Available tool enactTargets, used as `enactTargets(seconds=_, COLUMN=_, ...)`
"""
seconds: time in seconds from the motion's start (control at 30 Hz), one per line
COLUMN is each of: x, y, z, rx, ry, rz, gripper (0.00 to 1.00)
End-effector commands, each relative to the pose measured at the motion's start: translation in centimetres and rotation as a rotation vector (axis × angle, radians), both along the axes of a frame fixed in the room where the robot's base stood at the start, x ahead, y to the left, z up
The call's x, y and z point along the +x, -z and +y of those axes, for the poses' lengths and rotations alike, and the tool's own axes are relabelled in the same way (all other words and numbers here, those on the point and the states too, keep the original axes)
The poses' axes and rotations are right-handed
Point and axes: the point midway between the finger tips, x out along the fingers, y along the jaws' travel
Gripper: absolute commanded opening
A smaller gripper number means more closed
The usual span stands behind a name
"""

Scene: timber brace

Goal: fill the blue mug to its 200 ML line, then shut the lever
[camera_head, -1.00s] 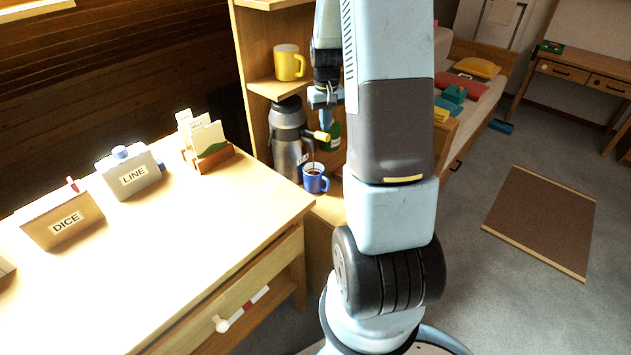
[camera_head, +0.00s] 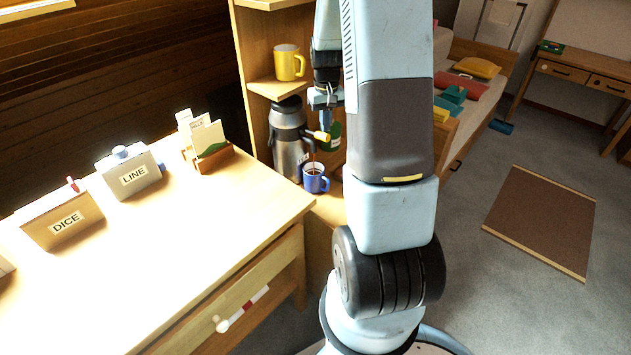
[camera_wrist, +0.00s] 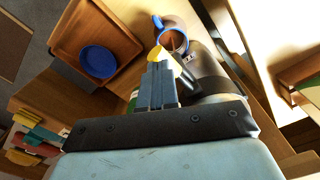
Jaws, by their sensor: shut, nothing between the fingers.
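The blue mug (camera_head: 317,184) stands upright on the shelf below the steel dispenser (camera_head: 286,150). A thin brown stream (camera_head: 314,160) seems to fall into it, and dark liquid shows inside. The mug also shows in the wrist view (camera_wrist: 180,22). The 200 ML line cannot be read. The dispenser's lever has a yellow end (camera_head: 322,136), which also shows in the wrist view (camera_wrist: 154,53). My gripper (camera_wrist: 158,75) is shut and empty, its fingertips close by the yellow end; I cannot tell whether they touch. It also shows in the head view (camera_head: 327,108), above the lever.
A yellow mug (camera_head: 288,63) stands on the shelf above. A green bottle (camera_head: 333,136) is behind the lever, close to my gripper. In the wrist view a wooden tray (camera_wrist: 118,38) holds a blue round dish (camera_wrist: 98,61). The desk (camera_head: 210,235) stands at the left.

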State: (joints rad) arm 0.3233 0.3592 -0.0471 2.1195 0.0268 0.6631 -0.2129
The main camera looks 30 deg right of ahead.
Motion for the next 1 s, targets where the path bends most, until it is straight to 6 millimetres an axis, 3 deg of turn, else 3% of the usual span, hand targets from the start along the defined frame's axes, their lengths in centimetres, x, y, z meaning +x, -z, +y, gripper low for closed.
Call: enactTargets(seconds=1.0, x=0.0, y=1.3, z=0.0, rx=0.0, ry=0.0, rz=0.0, gripper=0.0)
